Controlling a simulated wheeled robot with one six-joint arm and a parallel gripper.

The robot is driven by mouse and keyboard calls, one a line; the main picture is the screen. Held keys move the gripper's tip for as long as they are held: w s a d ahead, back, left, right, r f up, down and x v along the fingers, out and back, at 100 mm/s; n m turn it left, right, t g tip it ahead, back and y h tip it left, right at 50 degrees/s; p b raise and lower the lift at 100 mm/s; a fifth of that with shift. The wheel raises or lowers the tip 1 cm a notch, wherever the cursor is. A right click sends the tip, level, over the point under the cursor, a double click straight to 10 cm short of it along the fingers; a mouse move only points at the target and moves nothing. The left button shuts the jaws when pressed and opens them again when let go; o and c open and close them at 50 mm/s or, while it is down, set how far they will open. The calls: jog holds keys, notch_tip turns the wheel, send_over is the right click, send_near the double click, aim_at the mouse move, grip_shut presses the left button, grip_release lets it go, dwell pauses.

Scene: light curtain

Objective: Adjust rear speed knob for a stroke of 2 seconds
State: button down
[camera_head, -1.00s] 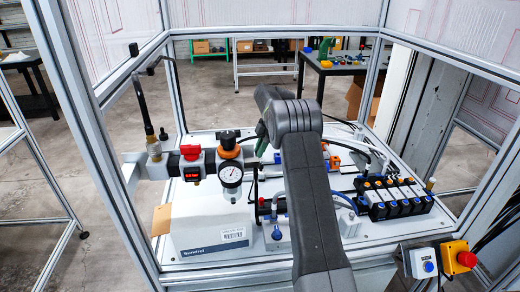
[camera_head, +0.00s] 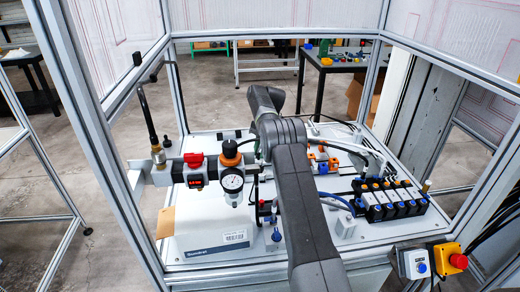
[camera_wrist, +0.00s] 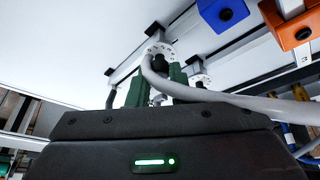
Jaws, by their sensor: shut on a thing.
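My gripper (camera_wrist: 158,74) shows in the wrist view with two green fingers rising from its dark body. It is shut on a small part between the fingers, just below a round pale flange with holes (camera_wrist: 160,48). I cannot tell for sure that this part is the rear speed knob; the fingers and a grey hose hide most of it. In the head view my arm covers the gripper and the cylinder area behind it.
A grey hose (camera_wrist: 225,100) crosses close to the fingers. Blue (camera_wrist: 222,14) and orange (camera_wrist: 288,22) blocks sit at upper right. The head view shows a pressure gauge (camera_head: 232,183), a valve bank (camera_head: 388,199), an emergency stop (camera_head: 458,261) and surrounding frame posts.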

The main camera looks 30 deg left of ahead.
jog(key=shift+r, duration=0.15)
jog(key=c, duration=1.3)
grip_release()
